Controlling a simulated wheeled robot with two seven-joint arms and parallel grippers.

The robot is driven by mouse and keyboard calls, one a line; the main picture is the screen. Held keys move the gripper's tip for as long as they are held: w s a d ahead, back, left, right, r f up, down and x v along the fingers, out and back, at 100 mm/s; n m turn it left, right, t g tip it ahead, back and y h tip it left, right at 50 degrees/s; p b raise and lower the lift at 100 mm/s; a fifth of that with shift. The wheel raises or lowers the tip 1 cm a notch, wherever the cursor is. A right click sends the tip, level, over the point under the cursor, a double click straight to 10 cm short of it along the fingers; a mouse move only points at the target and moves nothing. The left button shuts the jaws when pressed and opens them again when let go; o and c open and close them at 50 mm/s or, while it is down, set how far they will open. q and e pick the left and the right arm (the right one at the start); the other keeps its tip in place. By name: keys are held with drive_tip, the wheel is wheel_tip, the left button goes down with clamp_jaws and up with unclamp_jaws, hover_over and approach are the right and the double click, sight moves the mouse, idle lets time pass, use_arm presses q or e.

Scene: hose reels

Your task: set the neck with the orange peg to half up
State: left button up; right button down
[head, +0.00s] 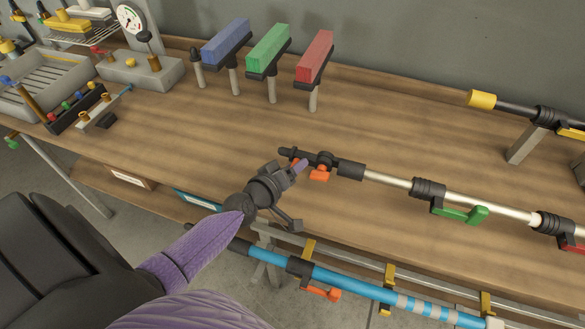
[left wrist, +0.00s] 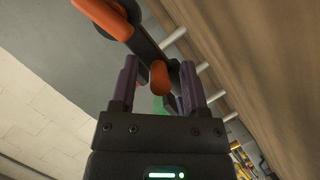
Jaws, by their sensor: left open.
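The black neck (head: 349,169) sits at the left end of a silver pole (head: 387,179) that reaches over the bench. Orange parts (head: 320,175) show on it, partly behind my gripper. In the left wrist view, the dark neck (left wrist: 147,45) slants across, with a larger orange piece (left wrist: 103,16) at upper left. The orange peg (left wrist: 158,77) shows between my fingers. My left gripper (head: 301,168) is open at the neck's left end, its purple fingers (left wrist: 129,85) one on each side of the peg. I cannot tell if they touch it. My right gripper is not in view.
A green lever (head: 462,214) and a red lever (head: 573,246) sit along the silver pole. A blue pole (head: 365,287) with an orange lever (head: 321,292) runs below. Blue, green (head: 269,49) and red blocks stand on posts behind. The bench middle (head: 215,125) is clear.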

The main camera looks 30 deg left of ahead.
use_arm(q)
clamp_jaws()
idle(1.4)
